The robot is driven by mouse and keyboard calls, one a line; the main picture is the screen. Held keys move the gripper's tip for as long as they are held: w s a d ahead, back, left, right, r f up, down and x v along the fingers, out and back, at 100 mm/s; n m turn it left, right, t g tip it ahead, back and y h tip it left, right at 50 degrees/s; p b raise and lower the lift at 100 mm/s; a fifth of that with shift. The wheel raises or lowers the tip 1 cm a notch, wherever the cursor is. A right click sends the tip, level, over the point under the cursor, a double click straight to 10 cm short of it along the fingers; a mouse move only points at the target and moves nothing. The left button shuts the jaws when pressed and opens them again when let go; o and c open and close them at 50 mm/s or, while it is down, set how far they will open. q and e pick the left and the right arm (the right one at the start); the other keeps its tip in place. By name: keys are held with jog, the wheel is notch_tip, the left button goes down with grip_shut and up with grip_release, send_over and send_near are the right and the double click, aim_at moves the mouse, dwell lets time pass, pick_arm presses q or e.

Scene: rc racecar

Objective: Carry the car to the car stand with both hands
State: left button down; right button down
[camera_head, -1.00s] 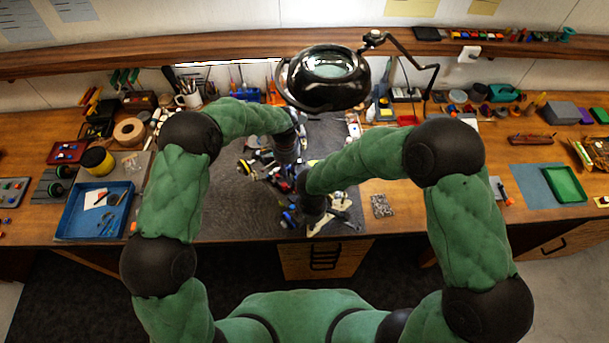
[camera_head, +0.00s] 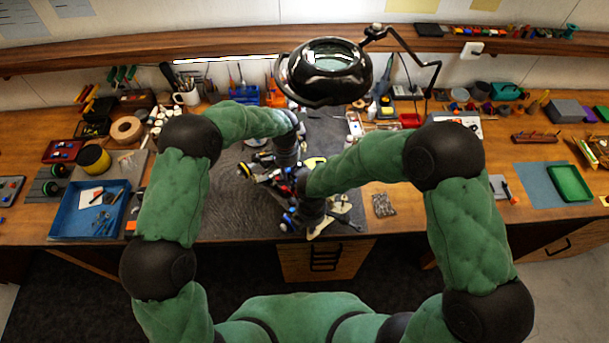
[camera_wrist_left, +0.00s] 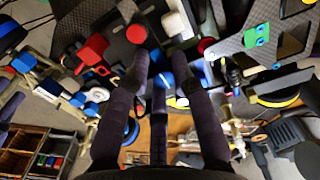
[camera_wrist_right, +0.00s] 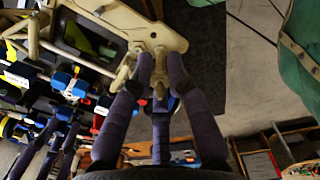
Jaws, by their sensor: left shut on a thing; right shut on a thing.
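The car (camera_head: 266,177) is a cluster of black, blue, red, yellow and cream parts above the grey mat, partly hidden by my wrists. My left gripper (camera_head: 286,172) is at its far side, shut on it; the left wrist view shows the fingers (camera_wrist_left: 162,72) among its dark plates and red and blue parts (camera_wrist_left: 93,48). My right gripper (camera_head: 312,218) is at its near side; in the right wrist view its fingers (camera_wrist_right: 158,68) are shut at a cream plate (camera_wrist_right: 168,38) of the car. A round grey piece (camera_head: 256,141) behind the car may be the car stand; I cannot tell.
A magnifier lamp (camera_head: 327,72) hangs over the back of the mat (camera_head: 215,200). A blue tray (camera_head: 62,222) stands at the left, and a green tray (camera_head: 570,183) at the right. Tools line the back. The mat's left part is clear.

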pick_arm(q)
jog(key=shift+w+f+b, duration=0.35)
jog(key=shift+w+b, duration=0.2)
jog(key=shift+b, duration=0.2)
pick_arm(e)
jog(key=shift+s+d+f, duration=0.1)
jog(key=shift+s+f, duration=0.1)
jog(key=shift+f, duration=0.35)
jog(key=shift+s+f, duration=0.2)
jog(key=shift+f, duration=0.3)
pick_arm(q)
jog(key=c, duration=1.1)
grip_release()
jog(key=shift+s, duration=0.15)
pick_arm(e)
jog(key=c, duration=1.2)
grip_release()
jog(key=shift+s+r, duration=0.1)
pick_arm(q)
jog(key=shift+o, duration=0.2)
jog(key=shift+s+f, duration=0.2)
jog(key=shift+s, duration=0.1)
pick_arm(e)
jog(key=shift+w+r, duration=0.15)
jog(key=shift+w, duration=0.1)
